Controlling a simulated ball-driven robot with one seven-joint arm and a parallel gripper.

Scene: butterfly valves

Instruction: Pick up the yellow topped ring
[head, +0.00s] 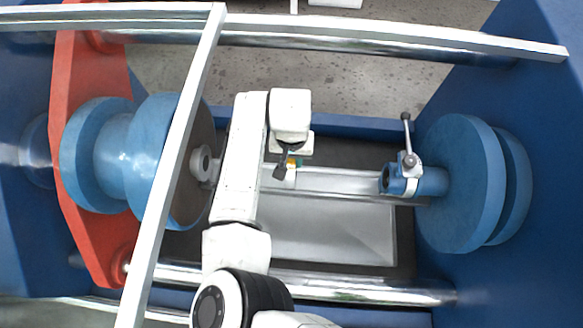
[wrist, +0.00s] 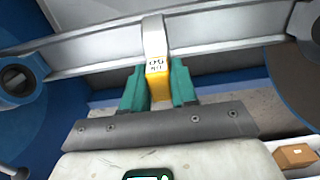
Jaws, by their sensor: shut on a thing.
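The yellow topped ring (wrist: 155,38) shows in the wrist view as a pale grey band with a yellow, marked top. Its yellow part is between the two teal fingers of my gripper (wrist: 158,85), which are shut on it. The band extends beyond the fingertips in front of a grey metal rail; I cannot tell whether it touches the rail. In the head view my gripper (head: 293,162) is over the rails near the middle, and only a small yellow spot shows there, the ring being mostly hidden by my wrist.
A blue flanged valve part (head: 460,185) with a clamp and black-handled lever (head: 407,140) stands on the right. A blue flanged part (head: 160,160) and a red plate (head: 82,150) are on the left. Metal rails (head: 340,180) run between them above a grey tray (head: 330,235). A brown box (wrist: 295,156) shows at the wrist view's lower right.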

